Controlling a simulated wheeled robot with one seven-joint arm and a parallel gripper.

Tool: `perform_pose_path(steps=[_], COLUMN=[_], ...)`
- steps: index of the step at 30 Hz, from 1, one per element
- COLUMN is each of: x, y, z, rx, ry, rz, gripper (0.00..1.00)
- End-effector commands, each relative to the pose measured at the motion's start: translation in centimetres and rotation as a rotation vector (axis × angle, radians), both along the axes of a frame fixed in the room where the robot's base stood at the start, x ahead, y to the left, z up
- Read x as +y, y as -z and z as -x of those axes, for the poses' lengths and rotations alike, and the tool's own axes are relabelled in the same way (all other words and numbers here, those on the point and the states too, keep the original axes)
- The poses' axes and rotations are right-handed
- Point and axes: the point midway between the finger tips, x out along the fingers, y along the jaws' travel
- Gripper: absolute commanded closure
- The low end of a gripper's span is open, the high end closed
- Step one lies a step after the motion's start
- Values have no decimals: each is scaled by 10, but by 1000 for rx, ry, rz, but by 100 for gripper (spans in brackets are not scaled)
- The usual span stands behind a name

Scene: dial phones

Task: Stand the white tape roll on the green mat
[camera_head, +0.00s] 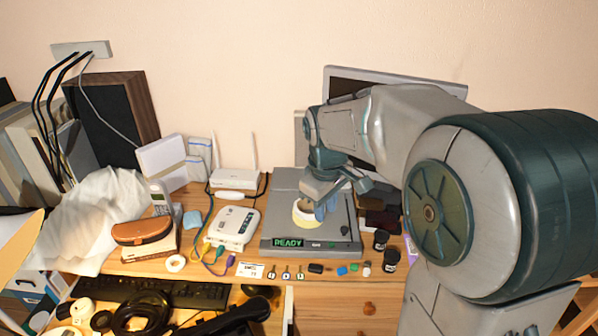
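A small white ring (175,263), which looks like a tape roll, lies on the desk front, left of the white box. A larger cream-white roll (305,214) with a yellowish lower edge is on the grey device (285,230) whose display reads READY; I cannot tell which of the two is the task's roll. My gripper (325,207) is over this device, right beside the larger roll. Its fingers overlap the roll's right side in the picture, so contact and finger opening are unclear. I cannot make out a green mat; my arm hides much of the right side.
Left of the device stand a white box (232,227) with coloured cables and a router (236,179). Several small blocks and two dark jars (381,240) are along the desk's front right. A brown case (142,229) and a phone (160,199) are at left. A monitor stands behind.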

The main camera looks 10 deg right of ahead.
Motion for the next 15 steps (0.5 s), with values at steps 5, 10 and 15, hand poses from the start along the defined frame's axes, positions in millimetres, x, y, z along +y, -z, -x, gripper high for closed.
perform_pose_path(steps=[5, 10, 15], x=[2, 1, -1], y=[17, 43, 71], z=[-67, -122, -162], rx=[60, 104, 132], ry=[-228, -437, -601], rz=[18, 16, 3], gripper=[75, 75, 75])
